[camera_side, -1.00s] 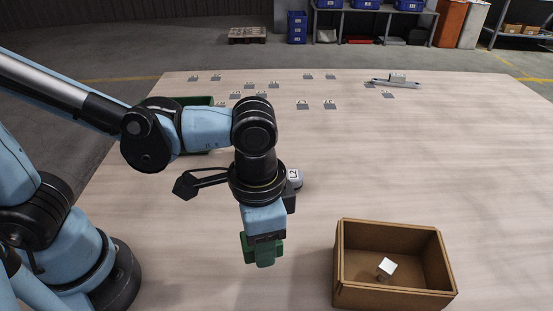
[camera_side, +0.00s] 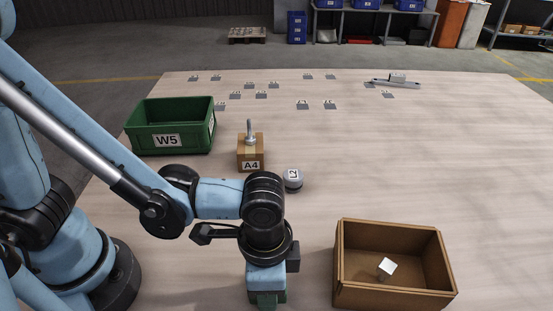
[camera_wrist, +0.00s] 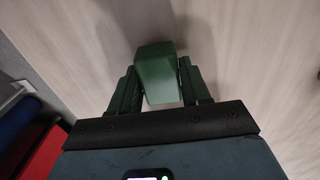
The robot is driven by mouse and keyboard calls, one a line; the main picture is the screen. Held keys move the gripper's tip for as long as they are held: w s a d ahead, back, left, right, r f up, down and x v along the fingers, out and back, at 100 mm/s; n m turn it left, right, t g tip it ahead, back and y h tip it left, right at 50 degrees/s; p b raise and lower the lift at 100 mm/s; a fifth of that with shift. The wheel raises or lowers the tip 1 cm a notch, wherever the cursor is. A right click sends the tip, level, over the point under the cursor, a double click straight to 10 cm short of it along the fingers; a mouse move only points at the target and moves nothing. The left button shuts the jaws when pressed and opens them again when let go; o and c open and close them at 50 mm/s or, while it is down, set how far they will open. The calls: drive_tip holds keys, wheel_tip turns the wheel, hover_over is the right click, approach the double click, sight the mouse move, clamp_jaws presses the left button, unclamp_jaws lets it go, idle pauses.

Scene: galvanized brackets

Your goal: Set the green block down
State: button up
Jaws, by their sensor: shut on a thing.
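The green block (camera_wrist: 157,70) sits between the two dark green fingers of my gripper (camera_wrist: 159,84) in the wrist view, with its far end reaching past the fingertips. In the side view my gripper (camera_side: 267,297) points straight down, low over the front of the table. Its fingers and the block are similar greens there and partly cut off by the bottom of the picture. I cannot tell whether the block touches the wooden tabletop (camera_side: 420,165).
A cardboard box (camera_side: 352,293) holding a small metal piece (camera_side: 387,267) stands to the right. Behind are a puck marked L2 (camera_side: 293,179), a block marked A4 (camera_side: 250,153) with a bolt, and a green bin W5 (camera_side: 167,139). Several grey brackets (camera_side: 303,104) lie far back.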

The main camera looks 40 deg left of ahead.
drive_tip(key=shift+f, duration=0.65)
drive_tip(key=shift+f, duration=0.15)
drive_tip(key=o, duration=1.2)
drive_tip(key=shift+c, duration=0.2)
wheel_tip(320, 180, up, 12)
drive_tip(key=w+a+n+t, duration=0.3)
drive_tip(key=w+a+n, duration=0.1)
drive_tip(key=a, duration=0.7)
drive_tip(key=w+a+r+n+t, duration=0.1)
drive_tip(key=w+a+n+t, duration=0.3)
drive_tip(key=a, duration=0.7)
drive_tip(key=shift+w+a+r+n, duration=0.3)
drive_tip(key=shift+a+n, duration=0.1)
drive_tip(key=shift+n, duration=0.1)
